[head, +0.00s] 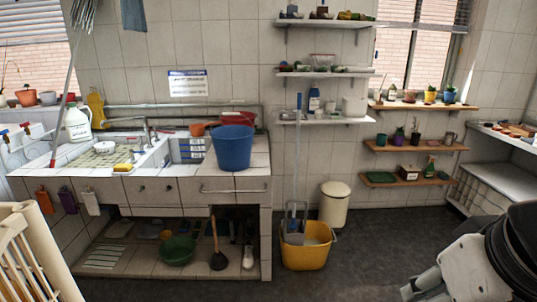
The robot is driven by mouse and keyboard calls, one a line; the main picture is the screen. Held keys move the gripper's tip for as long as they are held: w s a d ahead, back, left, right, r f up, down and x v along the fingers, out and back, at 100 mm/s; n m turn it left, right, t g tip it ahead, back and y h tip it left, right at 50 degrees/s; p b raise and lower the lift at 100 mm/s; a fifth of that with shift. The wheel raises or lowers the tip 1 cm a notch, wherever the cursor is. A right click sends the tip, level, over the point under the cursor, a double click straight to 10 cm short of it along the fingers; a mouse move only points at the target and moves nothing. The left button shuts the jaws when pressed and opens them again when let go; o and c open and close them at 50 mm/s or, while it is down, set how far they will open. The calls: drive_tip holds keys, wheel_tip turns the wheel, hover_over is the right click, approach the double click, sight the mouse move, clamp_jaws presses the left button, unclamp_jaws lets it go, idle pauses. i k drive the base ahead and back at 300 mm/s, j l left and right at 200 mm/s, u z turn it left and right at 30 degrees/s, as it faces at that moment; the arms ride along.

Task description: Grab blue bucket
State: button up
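A blue bucket (233,148) stands upright on the right part of the tiled counter, right of the sink. Its open top faces up, and its inside is partly visible. A part of my arm, white and black, shows in the bottom right corner. It is well away from the bucket, across the floor from the counter. The fingertips of my gripper cannot be made out there, so its opening is not shown.
A red basin (238,118) sits behind the bucket and an orange pot (198,129) to its left. A yellow mop bucket (307,246) with a mop stands on the floor right of the counter. A white bin (334,205) is behind it. Dark floor lies free at right.

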sight(233, 144)
drive_tip(key=i+u, duration=0.15)
drive_tip(key=i, duration=0.45)
drive_tip(key=i+u, duration=0.15)
drive_tip(key=i, duration=0.45)
drive_tip(key=i+l+u, duration=0.15)
drive_tip(key=i, duration=0.45)
drive_tip(key=i+j, duration=0.2)
drive_tip(key=i, duration=0.35)
drive_tip(key=i+j, duration=0.2)
drive_tip(key=i, duration=0.3)
drive_tip(key=i+j, duration=0.2)
drive_tip(key=i, duration=0.35)
